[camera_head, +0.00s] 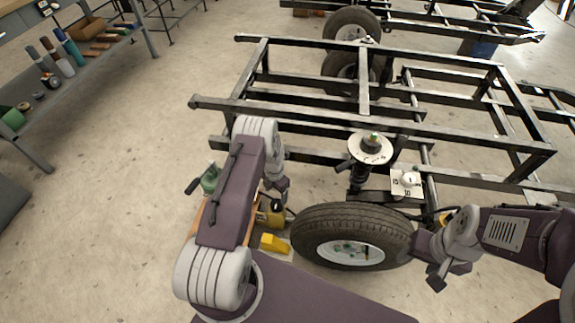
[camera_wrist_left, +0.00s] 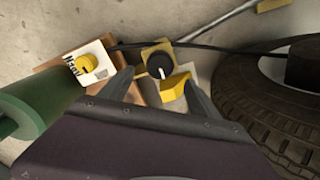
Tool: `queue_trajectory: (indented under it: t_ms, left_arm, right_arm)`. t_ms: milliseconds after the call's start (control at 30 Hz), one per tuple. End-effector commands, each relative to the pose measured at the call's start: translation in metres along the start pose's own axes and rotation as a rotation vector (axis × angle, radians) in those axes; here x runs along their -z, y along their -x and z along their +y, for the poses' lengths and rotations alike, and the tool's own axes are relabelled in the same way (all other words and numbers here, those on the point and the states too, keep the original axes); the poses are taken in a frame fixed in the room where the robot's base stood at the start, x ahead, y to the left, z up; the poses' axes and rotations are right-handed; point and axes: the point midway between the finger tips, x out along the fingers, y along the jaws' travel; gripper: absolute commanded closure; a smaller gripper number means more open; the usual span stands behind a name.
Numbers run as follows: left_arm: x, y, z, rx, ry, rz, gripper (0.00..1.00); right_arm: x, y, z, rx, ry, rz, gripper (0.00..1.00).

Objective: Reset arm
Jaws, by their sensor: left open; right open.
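My left gripper (camera_head: 279,192) hangs from my bent left arm beside the wheel, above a yellow box-like item (camera_head: 271,213). In the left wrist view, the left gripper (camera_wrist_left: 162,92) is open, its two dark fingers spread. A yellow block (camera_wrist_left: 174,87) and a black knob (camera_wrist_left: 160,66) show between and beyond them; nothing is visibly gripped. My right gripper (camera_head: 440,272) is at the right of the tire and looks empty, its fingers apart. Its tips are small in the picture.
A tire (camera_head: 310,223) lies in front of a black frame (camera_head: 300,112). A spring suspension with a round white plate (camera_head: 362,151) stands behind the tire. A white dial box (camera_head: 398,186) is beside it. A yellow block (camera_head: 273,243) lies left of the tire.

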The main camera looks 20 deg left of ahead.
Motion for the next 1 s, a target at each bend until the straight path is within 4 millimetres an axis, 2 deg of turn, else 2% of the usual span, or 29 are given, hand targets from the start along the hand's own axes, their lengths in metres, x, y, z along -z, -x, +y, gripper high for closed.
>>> queue_trajectory:
  t_ms: [167,267,367,433,500,567,600,667,700,767,800,867,1000]
  left_arm:
    - [0.000,0.000,-0.001,0.000,-0.002,0.000,0.28]
    - [-0.017,0.015,0.001,-0.019,-0.019,-0.030,0.28]
    - [-0.056,0.064,0.009,-0.071,-0.049,-0.114,0.28]
    - [-0.080,0.119,0.003,-0.106,-0.082,-0.179,0.28]
    - [-0.087,0.172,-0.012,-0.128,-0.126,-0.224,0.28]
    - [-0.084,0.212,-0.030,-0.149,-0.231,-0.248,0.28]
    - [-0.076,0.237,-0.044,-0.165,-0.337,-0.257,0.28]
    - [-0.058,0.268,-0.066,-0.194,-0.541,-0.259,0.28]
    - [-0.040,0.285,-0.081,-0.214,-0.704,-0.252,0.28]
    - [-0.009,0.302,-0.104,-0.242,-0.984,-0.228,0.28]
    - [0.012,0.307,-0.116,-0.254,-1.168,-0.205,0.28]
    - [0.042,0.308,-0.131,-0.262,-1.431,-0.167,0.28]
    - [0.098,0.294,-0.152,-0.226,-1.940,-0.081,0.28]
  right_arm:
    - [0.000,0.000,0.000,0.000,0.000,0.000,0.44]
    - [0.000,0.000,0.000,0.000,0.000,0.000,0.44]
    - [0.000,0.001,0.000,0.000,0.000,0.000,0.44]
    - [0.000,0.000,0.000,0.000,0.000,0.000,0.44]
    - [0.000,0.000,0.000,0.000,0.000,0.000,0.44]
    - [0.000,0.000,0.000,0.000,0.000,0.000,0.44]
    - [0.000,0.000,0.000,0.000,0.000,0.000,0.44]
    - [0.000,0.000,0.000,0.000,0.000,0.000,0.44]
    - [0.000,0.000,0.000,0.000,0.000,0.000,0.44]
    - [0.000,0.000,0.000,0.000,0.000,0.000,0.44]
    - [0.000,0.000,0.000,0.000,0.000,0.000,0.44]
    - [0.000,0.000,0.000,0.000,0.000,0.000,0.44]
    - [0.000,0.000,0.000,0.000,0.000,0.000,0.44]
